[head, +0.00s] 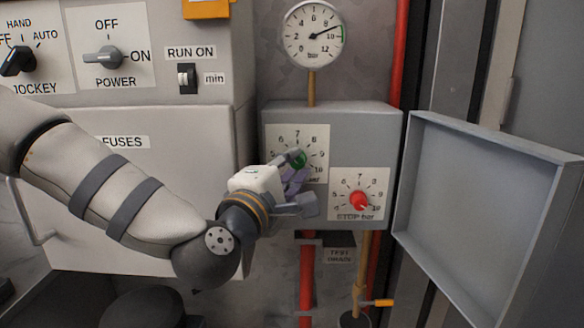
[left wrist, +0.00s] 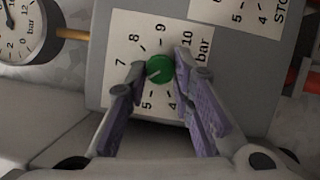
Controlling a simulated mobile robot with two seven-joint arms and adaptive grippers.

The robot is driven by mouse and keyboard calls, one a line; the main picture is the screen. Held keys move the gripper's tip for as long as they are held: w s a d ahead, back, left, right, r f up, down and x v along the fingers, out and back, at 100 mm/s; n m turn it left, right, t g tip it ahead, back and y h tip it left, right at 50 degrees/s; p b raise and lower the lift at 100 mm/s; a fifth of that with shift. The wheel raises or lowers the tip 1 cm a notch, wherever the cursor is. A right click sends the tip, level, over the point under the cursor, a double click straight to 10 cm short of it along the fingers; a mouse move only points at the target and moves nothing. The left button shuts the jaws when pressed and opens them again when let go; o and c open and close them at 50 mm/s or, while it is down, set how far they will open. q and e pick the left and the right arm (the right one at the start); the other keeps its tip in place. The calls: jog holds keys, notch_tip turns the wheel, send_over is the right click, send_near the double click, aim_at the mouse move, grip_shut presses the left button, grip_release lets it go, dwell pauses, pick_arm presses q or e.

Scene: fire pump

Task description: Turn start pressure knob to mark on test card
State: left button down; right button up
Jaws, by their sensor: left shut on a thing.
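The green start pressure knob (head: 299,160) sits on a white dial plate (head: 318,140) on the grey box. In the left wrist view the knob (left wrist: 160,69) has a short white line pointing down-left, roughly to where the 6 would be, behind a finger. My left gripper (head: 297,168) is shut on the knob, with one purple-padded finger on each side; its fingers also show in the left wrist view (left wrist: 160,72). I cannot make out a test card in either view. My right gripper is not in view.
The red stop knob (head: 360,201) is close to the lower right of my gripper. The box's open door (head: 485,215) stands out at the right. A pressure gauge (head: 314,35) is above, and a power switch (head: 103,57) is on the cabinet at the left.

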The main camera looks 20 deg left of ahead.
pick_arm(q)
jog(key=shift+r, duration=0.1)
dwell(0.3)
jog(key=c, duration=1.4)
grip_release()
jog(key=shift+w, duration=0.1)
jog(key=shift+o, duration=0.2)
